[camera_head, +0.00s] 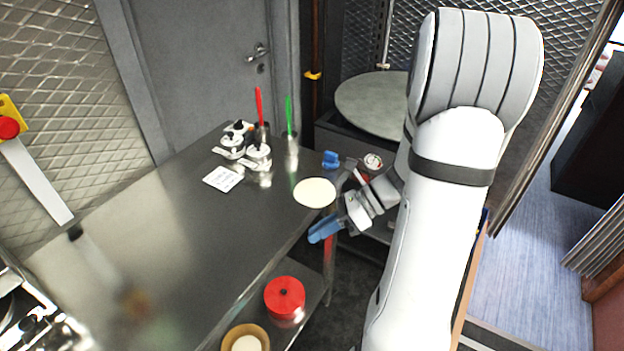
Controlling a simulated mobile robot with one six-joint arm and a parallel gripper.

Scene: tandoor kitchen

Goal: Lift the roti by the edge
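The roti (315,193) is a pale, flat round disc. It lies on the steel table (185,235) near the table's right corner, and its right side reaches close to the table edge. My gripper (327,195) comes in from the right with its two blue fingertips wide apart. One fingertip is behind the roti and the other is in front of it, beyond the table edge. The gripper is open and holds nothing. I cannot tell the height of the fingertips relative to the roti.
Metal containers, one with a red-handled tool (259,105) and one with a green-handled tool (289,115), stand behind the roti. A white card (223,179) lies to the left. A round grey lid (375,103) is behind. A red-lidded pot (285,296) sits on the lower shelf.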

